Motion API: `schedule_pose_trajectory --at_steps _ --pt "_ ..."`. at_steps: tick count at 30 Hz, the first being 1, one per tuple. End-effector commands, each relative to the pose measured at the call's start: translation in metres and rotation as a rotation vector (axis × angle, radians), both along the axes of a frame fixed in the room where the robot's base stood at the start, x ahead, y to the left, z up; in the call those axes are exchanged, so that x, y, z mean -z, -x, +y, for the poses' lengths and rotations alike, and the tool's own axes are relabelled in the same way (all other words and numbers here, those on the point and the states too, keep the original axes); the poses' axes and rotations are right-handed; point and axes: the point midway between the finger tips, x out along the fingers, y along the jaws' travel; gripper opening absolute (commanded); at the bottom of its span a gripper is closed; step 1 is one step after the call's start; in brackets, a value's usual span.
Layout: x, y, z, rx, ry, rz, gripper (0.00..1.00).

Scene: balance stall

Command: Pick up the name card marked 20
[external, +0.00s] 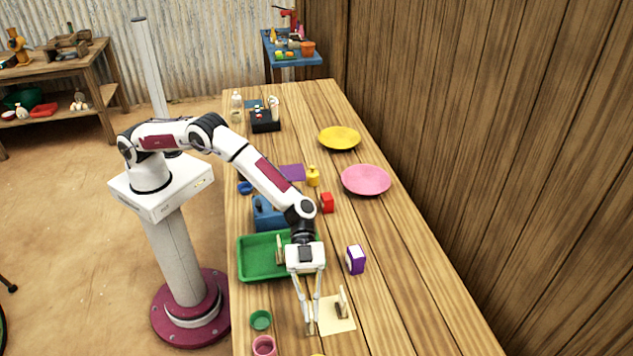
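A small upright wooden card or holder (342,302) stands on a cream sheet (331,323) at the near end of the table. A similar upright piece (279,250) stands in the green tray (245,272). No number is readable on either, so I cannot tell which is marked 20. My gripper (312,324) points down at the left edge of the cream sheet, left of the upright piece on it and apart from it. Its fingertips look close together, but whether they are shut or hold something is too small to tell.
A purple and white box (355,260) stands right of my gripper. A green cup (261,320) and a pink cup (264,345) stand to its left. A red block (327,203), a yellow weight (313,176), a pink plate (366,180) and a yellow plate (339,138) are farther back. The table's right side is clear.

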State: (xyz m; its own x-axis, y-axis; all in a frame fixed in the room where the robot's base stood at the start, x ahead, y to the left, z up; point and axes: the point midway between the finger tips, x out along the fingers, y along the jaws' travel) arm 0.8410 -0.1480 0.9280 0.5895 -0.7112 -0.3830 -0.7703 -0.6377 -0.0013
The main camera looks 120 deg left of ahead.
Motion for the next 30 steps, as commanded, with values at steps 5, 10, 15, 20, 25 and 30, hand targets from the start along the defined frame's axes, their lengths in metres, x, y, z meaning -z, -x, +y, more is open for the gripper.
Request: schedule_pose_trajectory --at_steps 5,10,15,20,25,30 --pt "-0.028 0.000 0.000 0.001 0.000 -0.003 0.00" --pt "-0.044 0.000 0.000 0.000 0.000 -0.001 0.00" --pt "-0.050 0.000 0.000 0.001 0.002 0.000 0.00" --pt "-0.050 0.000 0.000 0.000 0.002 0.001 0.00" --pt "-0.050 0.000 0.000 0.001 0.002 0.000 0.00" --pt "-0.050 0.000 0.000 0.001 0.002 0.000 0.00"
